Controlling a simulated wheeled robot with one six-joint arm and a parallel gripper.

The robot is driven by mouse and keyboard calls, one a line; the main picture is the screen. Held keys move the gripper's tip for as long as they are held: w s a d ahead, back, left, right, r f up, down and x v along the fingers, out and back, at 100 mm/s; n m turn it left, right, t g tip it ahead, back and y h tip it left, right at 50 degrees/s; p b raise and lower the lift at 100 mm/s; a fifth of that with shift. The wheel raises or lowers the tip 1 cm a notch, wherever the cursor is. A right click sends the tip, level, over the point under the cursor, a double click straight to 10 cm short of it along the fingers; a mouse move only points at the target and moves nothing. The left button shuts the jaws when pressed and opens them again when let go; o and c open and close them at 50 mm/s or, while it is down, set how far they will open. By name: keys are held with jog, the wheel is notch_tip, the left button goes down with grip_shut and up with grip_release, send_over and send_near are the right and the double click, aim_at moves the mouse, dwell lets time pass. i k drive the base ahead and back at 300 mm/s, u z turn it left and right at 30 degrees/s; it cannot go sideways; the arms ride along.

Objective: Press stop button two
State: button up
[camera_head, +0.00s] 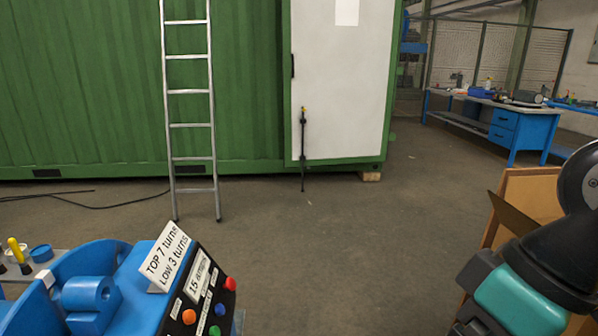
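A black control panel (207,283) sits on the blue machine (128,285) at the lower left. It carries coloured round buttons: a red button (230,284), a blue button (220,310), an orange button (189,317) and a green button (214,331) cut by the bottom edge. Small white labels lie beside them, too small to read, so I cannot tell which is stop button two. My arm, black and teal, shows at the lower right, well apart from the panel. My gripper's fingers are out of view.
White signs (167,256) with turn counts stand on the machine. A brown board (526,200) is behind my arm. A ladder (190,110) leans on a green container (85,90). A blue workbench (512,132) stands at the back right. The middle floor is clear.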

aim_at(230, 284)
jog(key=k, duration=1)
jog(key=z, duration=0.85)
jog(key=i, duration=0.85)
jog(key=u, duration=2.2)
